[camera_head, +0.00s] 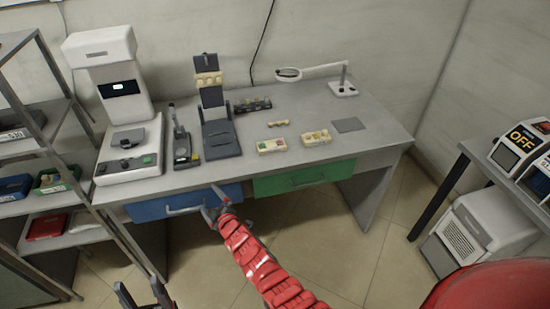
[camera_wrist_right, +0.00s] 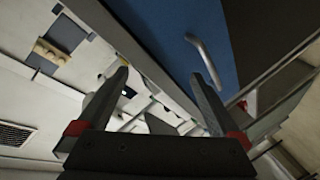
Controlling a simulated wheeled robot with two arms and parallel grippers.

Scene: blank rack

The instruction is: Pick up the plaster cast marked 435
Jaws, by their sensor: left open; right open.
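Several small cream plaster casts are on the grey table: one at front centre (camera_head: 271,146), one to its right (camera_head: 317,138) and a narrow one behind (camera_head: 279,124). Another cream piece (camera_head: 208,79) sits on the upright dark stand. No number is readable on any of them, so I cannot tell which is 435. My right gripper (camera_head: 214,204) is open and empty in front of the blue drawer (camera_head: 165,206), near its handle, below the tabletop. The right wrist view shows its spread fingers (camera_wrist_right: 160,78) and the drawer handle (camera_wrist_right: 206,60). My left gripper (camera_head: 143,296) is open at the lower left.
A white machine (camera_head: 128,155), a dark device (camera_head: 182,147) and the dark stand (camera_head: 220,138) fill the table's left. A magnifier lamp (camera_head: 342,84) and grey pad (camera_head: 348,125) are right. A green drawer (camera_head: 300,178) is closed. Shelves (camera_head: 50,240) stand left.

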